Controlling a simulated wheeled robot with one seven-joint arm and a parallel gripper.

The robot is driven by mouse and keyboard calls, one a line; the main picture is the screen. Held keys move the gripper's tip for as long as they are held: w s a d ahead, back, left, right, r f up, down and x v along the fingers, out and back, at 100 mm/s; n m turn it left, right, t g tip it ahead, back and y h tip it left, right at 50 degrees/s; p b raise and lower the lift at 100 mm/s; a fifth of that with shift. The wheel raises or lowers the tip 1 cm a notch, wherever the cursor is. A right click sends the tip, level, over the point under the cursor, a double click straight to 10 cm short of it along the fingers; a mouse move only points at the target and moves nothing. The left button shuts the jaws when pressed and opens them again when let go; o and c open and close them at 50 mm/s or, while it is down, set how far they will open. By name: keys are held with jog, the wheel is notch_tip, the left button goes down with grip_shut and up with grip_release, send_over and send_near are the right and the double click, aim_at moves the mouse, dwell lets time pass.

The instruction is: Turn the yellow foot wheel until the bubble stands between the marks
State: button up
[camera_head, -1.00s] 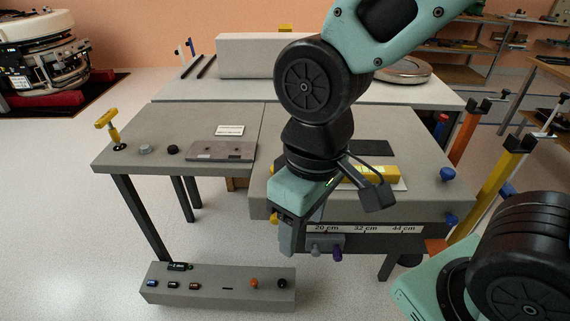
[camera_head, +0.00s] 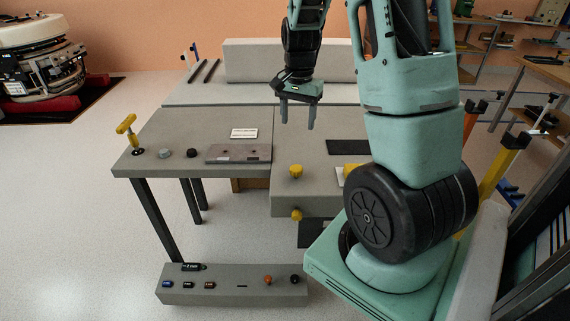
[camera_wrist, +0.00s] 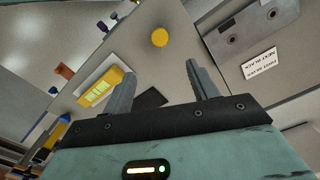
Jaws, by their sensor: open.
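A round yellow wheel (camera_head: 296,171) stands on top of the grey block at the front of the bench; it also shows in the wrist view (camera_wrist: 159,38). A second yellow knob (camera_head: 297,214) sits on the block's front face. The yellow level (camera_wrist: 101,88) lies on a white plate in the wrist view, its pale vial facing up; I cannot make out the bubble or marks. In the head view my arm hides most of the level (camera_head: 350,170). My gripper (camera_head: 298,117) is open and empty, fingers down, above the bench behind the wheel, apart from both.
A grey plate with holes (camera_head: 238,153) and a white label card (camera_head: 244,133) lie left of the block. A yellow T-handle (camera_head: 127,129) stands at the bench's left corner. A low grey box with buttons (camera_head: 234,291) is on the floor. A dark pad (camera_head: 347,147) lies behind the level.

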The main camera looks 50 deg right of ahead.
aim_at(296, 167)
notch_tip(296, 167, down, 16)
jog(key=shift+p, duration=0.3)
jog(key=shift+c, duration=0.3)
jog(key=c, duration=0.9)
